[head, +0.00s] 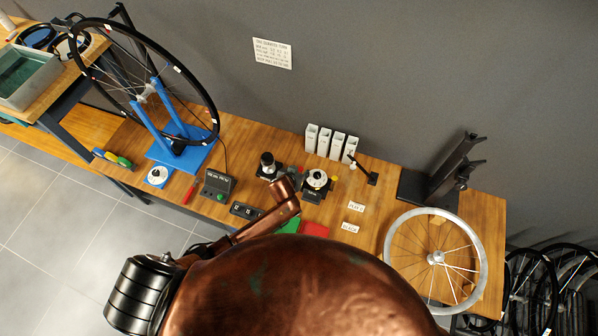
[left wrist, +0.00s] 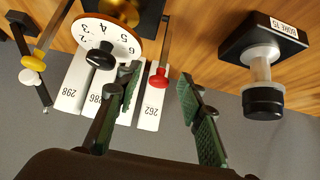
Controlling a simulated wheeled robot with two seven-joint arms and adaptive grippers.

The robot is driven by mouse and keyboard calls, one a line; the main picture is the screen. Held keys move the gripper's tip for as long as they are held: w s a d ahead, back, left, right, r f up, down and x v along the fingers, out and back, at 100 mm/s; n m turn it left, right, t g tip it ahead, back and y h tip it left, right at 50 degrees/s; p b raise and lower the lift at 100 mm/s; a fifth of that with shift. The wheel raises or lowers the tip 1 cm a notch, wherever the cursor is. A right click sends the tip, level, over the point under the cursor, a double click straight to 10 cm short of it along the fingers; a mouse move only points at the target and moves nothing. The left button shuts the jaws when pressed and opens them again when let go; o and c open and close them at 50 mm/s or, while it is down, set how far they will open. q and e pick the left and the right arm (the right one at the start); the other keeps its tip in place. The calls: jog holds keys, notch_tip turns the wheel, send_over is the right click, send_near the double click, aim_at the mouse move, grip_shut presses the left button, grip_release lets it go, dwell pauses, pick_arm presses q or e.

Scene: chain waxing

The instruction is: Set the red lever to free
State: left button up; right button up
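The red lever's round red knob (left wrist: 158,79) shows in the left wrist view on a thin metal stem, beside a white numbered dial (left wrist: 105,35) with a black knob. The dial device also shows in the head view (head: 317,180). My left gripper (left wrist: 163,100) is open, with green-padded fingers. In the left wrist view the red knob appears between its fingers, and I see no clear contact. The lever's markings cannot be read. In the head view my copper arm hides part of the bench, and the left fingers cannot be made out. My right gripper is not in view.
A black-knobbed device (left wrist: 265,60) stands on the other side of the gripper. White numbered boxes (head: 325,140) stand behind the dial. A lever with yellow and white knobs (left wrist: 33,63) is nearby. A wheel on a blue stand (head: 165,125) and a bare rim (head: 393,262) flank the area.

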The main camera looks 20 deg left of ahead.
pick_arm(q)
jog(key=shift+r, duration=0.1)
jog(key=v, duration=1.1)
jog(key=shift+s+r, duration=0.25)
jog(key=shift+s, duration=0.1)
